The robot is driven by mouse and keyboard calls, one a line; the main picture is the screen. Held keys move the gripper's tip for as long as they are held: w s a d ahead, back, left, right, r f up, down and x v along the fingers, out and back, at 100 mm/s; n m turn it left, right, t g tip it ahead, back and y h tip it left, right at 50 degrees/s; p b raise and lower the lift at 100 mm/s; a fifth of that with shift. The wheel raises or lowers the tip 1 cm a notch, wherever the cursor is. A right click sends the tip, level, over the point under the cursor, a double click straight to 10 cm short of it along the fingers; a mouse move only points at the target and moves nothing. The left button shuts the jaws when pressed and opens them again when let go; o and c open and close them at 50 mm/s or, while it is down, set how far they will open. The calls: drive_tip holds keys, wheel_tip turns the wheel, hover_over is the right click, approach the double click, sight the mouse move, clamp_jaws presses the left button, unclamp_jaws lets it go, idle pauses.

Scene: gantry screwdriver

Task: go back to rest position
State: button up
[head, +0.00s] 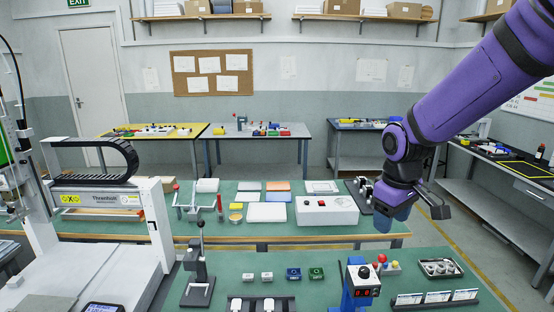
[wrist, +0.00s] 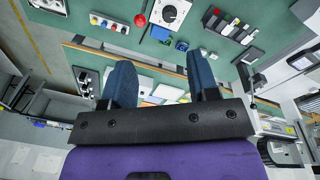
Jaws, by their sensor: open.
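My gripper (head: 392,222) hangs from the purple arm at the right of the head view, above the gap between the near green bench and the bench behind it. In the wrist view my gripper (wrist: 162,82) shows two blue fingers standing apart with nothing between them. It touches nothing in either view. The gantry screwdriver machine (head: 102,196) stands at the left of the head view, with a black cable chain on top.
The bench behind carries a white control box (head: 327,210). Shelving stands at the right. The air around my gripper is clear.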

drive_tip(key=s+d+r+m+t, duration=0.2)
drive_tip(key=s+r, duration=0.4)
drive_tip(key=s, duration=0.4)
drive_tip(key=s+d+r+m+t, duration=0.2)
drive_tip(key=s+r, duration=0.5)
drive_tip(key=s, duration=0.4)
drive_tip(key=shift+d+r+m, duration=0.2)
drive_tip(key=shift+d+m, duration=0.25)
drive_tip(key=shift+m, duration=0.65)
drive_tip(key=shift+s, duration=0.1)
